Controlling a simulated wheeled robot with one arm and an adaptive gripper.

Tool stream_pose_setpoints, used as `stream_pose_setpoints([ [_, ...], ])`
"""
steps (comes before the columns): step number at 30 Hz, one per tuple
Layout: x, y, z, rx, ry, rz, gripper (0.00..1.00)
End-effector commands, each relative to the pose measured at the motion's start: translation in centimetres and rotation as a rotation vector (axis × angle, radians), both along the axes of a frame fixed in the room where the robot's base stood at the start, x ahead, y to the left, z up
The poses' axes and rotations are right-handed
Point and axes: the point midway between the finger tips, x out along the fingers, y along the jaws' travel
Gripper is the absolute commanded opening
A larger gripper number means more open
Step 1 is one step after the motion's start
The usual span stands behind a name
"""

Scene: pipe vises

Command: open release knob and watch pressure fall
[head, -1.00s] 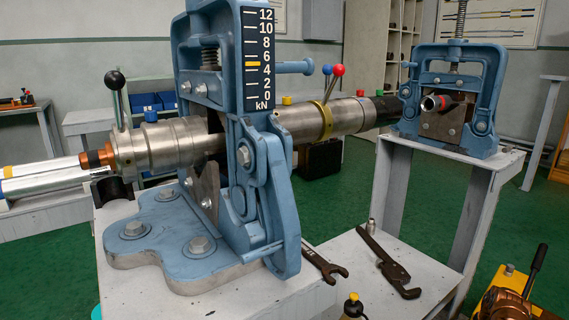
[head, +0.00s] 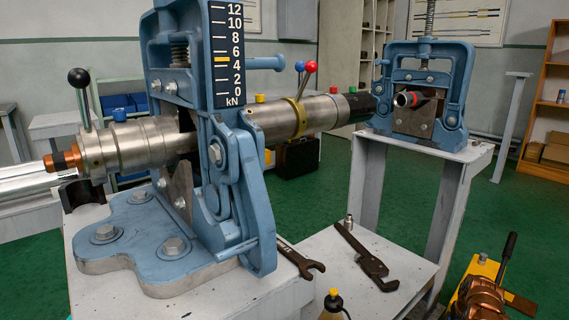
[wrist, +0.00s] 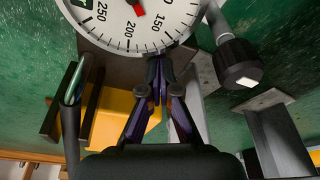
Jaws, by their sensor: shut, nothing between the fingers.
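In the wrist view a white pressure gauge (wrist: 125,30) is cut off by the top edge. Its figures run from 100 to 250 and a red needle part (wrist: 136,8) shows, but the reading is unclear. A black knob (wrist: 238,62) with a pale square patch on its end stands right of the gauge; it looks like the release knob. My gripper (wrist: 157,80) is shut and empty, its fingertips just below the gauge rim, left of the knob and apart from it.
A large blue vise (head: 195,150) holds a steel pipe; its kN scale (head: 228,52) has a yellow marker near 5. A second vise (head: 420,90) stands on a bench behind. A wrench (head: 365,257) and a spanner (head: 300,262) lie on low surfaces. Green floor (head: 400,190) is open between.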

Motion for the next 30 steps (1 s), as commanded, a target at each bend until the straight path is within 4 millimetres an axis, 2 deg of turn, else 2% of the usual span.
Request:
stream_pose_setpoints([
  [30,-0.79,0.13,0.12,-0.001,-0.001,0.001,0.0],
])
